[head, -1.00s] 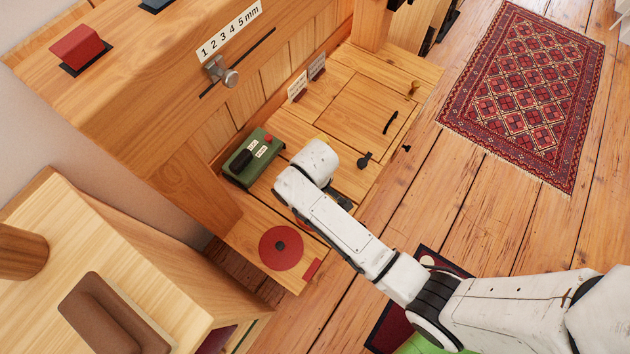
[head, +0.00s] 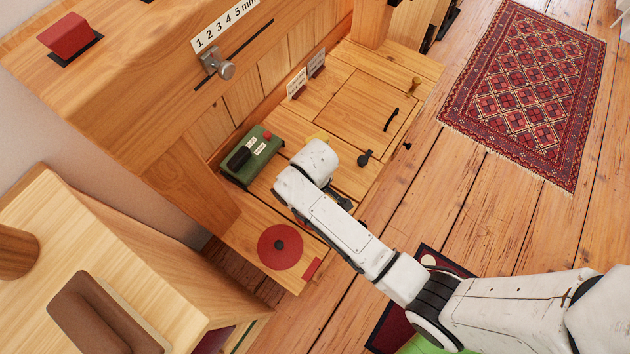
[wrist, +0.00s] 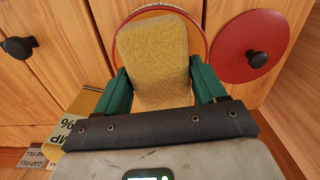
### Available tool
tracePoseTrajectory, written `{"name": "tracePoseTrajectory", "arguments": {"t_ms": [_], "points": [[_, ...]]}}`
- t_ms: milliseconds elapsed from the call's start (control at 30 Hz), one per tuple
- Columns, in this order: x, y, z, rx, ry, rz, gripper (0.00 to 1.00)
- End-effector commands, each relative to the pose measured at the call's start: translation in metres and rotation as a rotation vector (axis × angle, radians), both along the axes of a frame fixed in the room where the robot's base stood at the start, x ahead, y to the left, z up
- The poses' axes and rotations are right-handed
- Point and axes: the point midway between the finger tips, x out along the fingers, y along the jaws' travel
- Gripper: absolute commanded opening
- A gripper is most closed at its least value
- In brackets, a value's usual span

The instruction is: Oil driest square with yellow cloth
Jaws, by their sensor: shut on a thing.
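My gripper (wrist: 160,90) is shut on a mustard-yellow, rough-textured pad (wrist: 155,50), which looks like the yellow cloth. Its green fingers press on both sides of the pad. The pad is over a red-rimmed round thing (wrist: 204,40) set in the wooden bench top; I cannot tell whether they touch. In the head view my arm's white wrist covers the pad and most of the gripper. No square to be oiled can be made out clearly.
A red disc with a black knob (head: 280,246) lies beside the gripper. A green box with labels (head: 252,157) stands behind it. A yellow labelled thing (wrist: 85,103) shows at the wrist view's left. A hatch with a black handle (head: 391,119) and small signs (head: 297,82) are farther along the bench.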

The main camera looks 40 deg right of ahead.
Motion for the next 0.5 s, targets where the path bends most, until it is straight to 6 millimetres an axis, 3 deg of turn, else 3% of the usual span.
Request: {"name": "tracePoseTrajectory", "arguments": {"t_ms": [500], "points": [[0.0002, 0.0, -0.0055, 0.0, 0.0, 0.0, 0.46]]}}
